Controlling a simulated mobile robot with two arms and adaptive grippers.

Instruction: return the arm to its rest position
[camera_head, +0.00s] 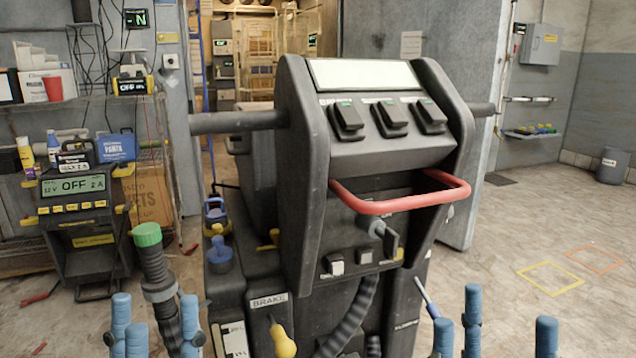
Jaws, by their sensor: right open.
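My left gripper (157,318) shows at the bottom left as blue fingers standing apart. A dark ribbed hose or handle with a green cap (147,235) rises between or behind these fingers. I cannot tell whether they touch it. My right gripper (506,322) shows at the bottom right, in front of the floor. Its blue fingers are spread with nothing visible between them. The rest of both arms is out of view.
A dark machine console (350,155) with a red handle (400,200) fills the middle, close beyond the grippers. A screwdriver-like tool (427,298) leans near its right side. A shelf of tools and a charger (78,210) stands left.

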